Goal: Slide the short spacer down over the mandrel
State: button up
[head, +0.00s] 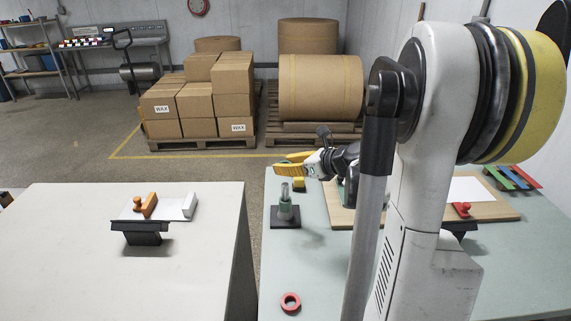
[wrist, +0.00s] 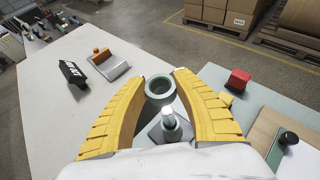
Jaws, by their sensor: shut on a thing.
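My gripper (head: 291,167) has yellow fingers. In the wrist view my gripper (wrist: 163,82) is shut on a short grey-green ring, the spacer (wrist: 162,100), near the fingertips, with its round opening facing the camera. In the head view the spacer cannot be made out at the fingers. The mandrel (head: 284,190) is an upright metal pin with a green collar low around it, on a dark square base (head: 285,223). My gripper is just above the mandrel top. In the wrist view the mandrel (wrist: 170,121) shows between the fingers, apart from the spacer.
A red ring (head: 291,295) lies near the front of the green table.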

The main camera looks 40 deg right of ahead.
aim_at(288, 186)
jog(key=shift+f+b, duration=1.35)
jog(key=shift+f, duration=0.55)
jog(key=shift+f+b, duration=1.85)
jog(key=shift+f, duration=0.2)
jog(key=o, duration=1.1)
jog(key=v, duration=1.2)
jog(key=shift+a, duration=0.1)
